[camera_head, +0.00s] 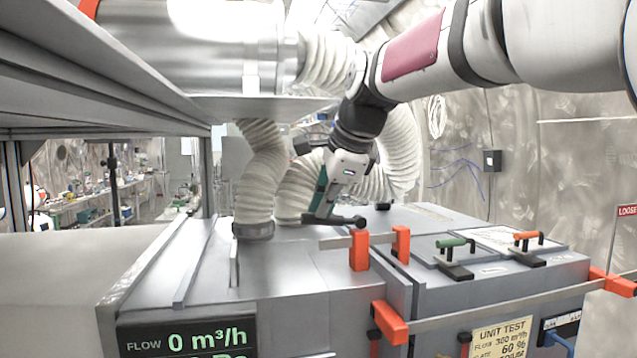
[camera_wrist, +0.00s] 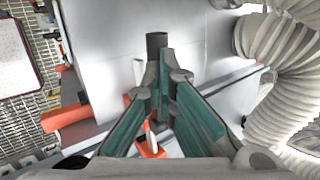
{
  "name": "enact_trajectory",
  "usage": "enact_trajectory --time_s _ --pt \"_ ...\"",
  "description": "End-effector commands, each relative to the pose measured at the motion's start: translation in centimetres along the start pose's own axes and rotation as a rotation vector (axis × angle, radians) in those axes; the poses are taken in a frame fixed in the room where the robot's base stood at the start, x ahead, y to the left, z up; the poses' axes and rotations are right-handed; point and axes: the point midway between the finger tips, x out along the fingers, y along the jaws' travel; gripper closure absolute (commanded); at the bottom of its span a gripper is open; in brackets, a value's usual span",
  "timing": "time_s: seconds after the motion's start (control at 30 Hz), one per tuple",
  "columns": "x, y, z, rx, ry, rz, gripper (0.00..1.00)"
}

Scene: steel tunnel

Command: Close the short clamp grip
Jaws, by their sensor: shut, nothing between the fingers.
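The short clamp has two orange jaws (camera_head: 360,250) on a pale bar, standing on the grey box top at the middle of the head view. A dark rod with a rounded end (camera_head: 347,221), which looks like its grip, lies just above the bar. My gripper (camera_head: 318,216) points down at the left part of this rod, its fingers shut with nothing held. In the wrist view, the teal fingers (camera_wrist: 165,78) meet, and a dark cylinder (camera_wrist: 157,44) sticks up just beyond the tips. I cannot tell whether they touch. The fingers partly hide the clamp's orange part (camera_wrist: 151,146).
A longer clamp with orange ends (camera_head: 389,322) spans the box front. Green (camera_head: 452,243) and orange (camera_head: 528,236) handled toggle clamps stand on the lid at right. Ribbed white hoses (camera_head: 262,175) hang close behind my gripper, and a metal shelf (camera_head: 100,110) is at upper left.

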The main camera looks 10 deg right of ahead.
Motion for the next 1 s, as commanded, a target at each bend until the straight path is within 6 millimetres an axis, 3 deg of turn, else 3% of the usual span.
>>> enact_trajectory --time_s 0.87,1.0 --pt "-0.7 -0.4 -1.4 0.001 -0.001 0.001 1.0" --pt "-1.5 -0.3 -1.5 0.001 -0.001 0.001 1.0"
